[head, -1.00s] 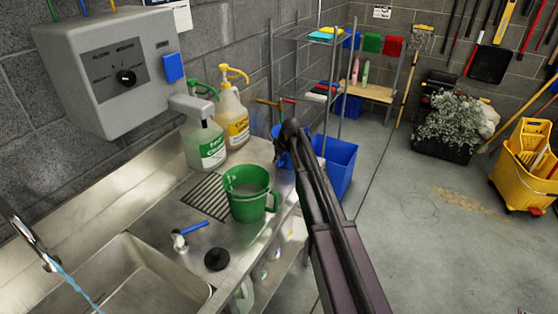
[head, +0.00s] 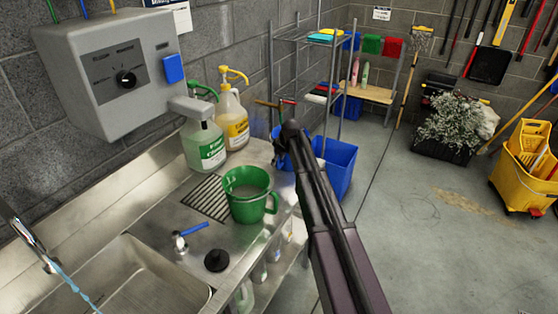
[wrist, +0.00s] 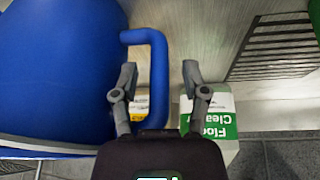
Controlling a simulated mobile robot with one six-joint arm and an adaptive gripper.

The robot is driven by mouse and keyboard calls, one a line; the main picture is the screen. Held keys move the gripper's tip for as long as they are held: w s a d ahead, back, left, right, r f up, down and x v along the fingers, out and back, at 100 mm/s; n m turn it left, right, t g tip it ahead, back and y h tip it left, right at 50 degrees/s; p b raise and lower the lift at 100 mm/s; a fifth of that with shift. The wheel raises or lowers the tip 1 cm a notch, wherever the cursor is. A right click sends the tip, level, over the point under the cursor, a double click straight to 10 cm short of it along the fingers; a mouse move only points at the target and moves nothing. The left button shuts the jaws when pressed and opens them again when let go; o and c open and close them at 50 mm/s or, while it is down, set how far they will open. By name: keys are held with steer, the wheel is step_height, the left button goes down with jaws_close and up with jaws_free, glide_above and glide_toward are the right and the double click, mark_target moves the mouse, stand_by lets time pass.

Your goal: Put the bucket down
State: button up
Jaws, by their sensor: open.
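The blue bucket (wrist: 55,70) fills the left of the wrist view, with its loop handle (wrist: 158,85) facing my gripper. My gripper (wrist: 160,75) is open, with one finger on each side of the handle and a gap visible on the right. In the head view the bucket (head: 276,133) is mostly hidden behind my arm at the far right end of the steel counter (head: 150,215). Its base is hidden, so I cannot tell fully how it rests.
A green jug (head: 247,207) stands on the counter near a drain grille (head: 206,197). Green-labelled (head: 204,145) and yellow-labelled (head: 232,120) cleaner bottles stand by the wall. A blue bin (head: 338,168) is on the floor beyond. The sink (head: 140,280) is at the front left.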

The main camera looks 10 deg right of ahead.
steer(key=p+v, duration=1)
steer(key=v, duration=0.2)
steer(key=shift+p, duration=0.4)
steer(key=shift+s, duration=0.1)
stand_by(0.5)
steer(key=s+d+m+g+h, duration=0.1)
steer(key=s+m, duration=0.2)
steer(key=s, duration=0.7)
steer(key=s+d+f+m+g+h, duration=0.1)
steer(key=s+m, duration=0.2)
steer(key=s, duration=0.8)
steer(key=s+d+m+g, duration=0.1)
steer(key=s+m, duration=0.1)
steer(key=s, duration=0.9)
steer(key=shift+s+d+f+m+g+h, duration=0.25)
steer(key=shift+d+m+g+h, duration=0.05)
steer(key=shift+d+m+h, duration=0.1)
steer(key=shift+f+b, duration=0.5)
steer(key=shift+f, duration=0.05)
